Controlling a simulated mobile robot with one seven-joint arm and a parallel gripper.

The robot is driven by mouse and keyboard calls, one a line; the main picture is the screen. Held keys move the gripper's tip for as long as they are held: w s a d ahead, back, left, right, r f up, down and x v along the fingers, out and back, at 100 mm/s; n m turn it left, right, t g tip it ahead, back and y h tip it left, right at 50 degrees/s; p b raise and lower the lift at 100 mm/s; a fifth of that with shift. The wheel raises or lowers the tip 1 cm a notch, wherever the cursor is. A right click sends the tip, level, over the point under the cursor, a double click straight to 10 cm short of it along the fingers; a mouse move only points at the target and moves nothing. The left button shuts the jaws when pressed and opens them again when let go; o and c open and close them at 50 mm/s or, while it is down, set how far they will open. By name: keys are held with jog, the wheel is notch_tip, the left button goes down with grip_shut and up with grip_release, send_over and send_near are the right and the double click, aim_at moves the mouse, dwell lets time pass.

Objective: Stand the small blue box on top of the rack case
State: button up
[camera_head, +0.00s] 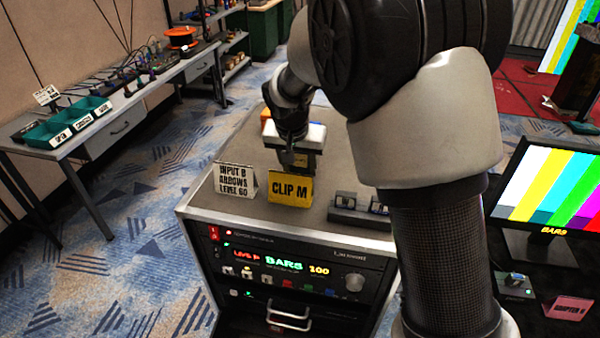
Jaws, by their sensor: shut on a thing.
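The rack case (235,205) stands in the middle, with a grey flat top and lit panels on its front. My gripper (294,160) is low over the middle of this top, behind the yellow card. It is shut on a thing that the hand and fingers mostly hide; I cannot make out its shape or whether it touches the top. I cannot tell whether the blue belongs to the small blue box.
On the case's front edge stand a white card (235,180), a yellow "CLIP M" card (290,188) and a dark slotted holder (358,212). A table (150,88) with green trays is at left. A colour-bar monitor (550,190) is at right. The case top's left side is bare.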

jog(key=shift+f, duration=1.55)
jog(key=shift+f, duration=0.1)
jog(key=shift+f, duration=0.2)
jog(key=o, duration=1.3)
jog(key=shift+r, duration=0.1)
jog(key=shift+c, duration=0.2)
jog(key=shift+r, duration=0.1)
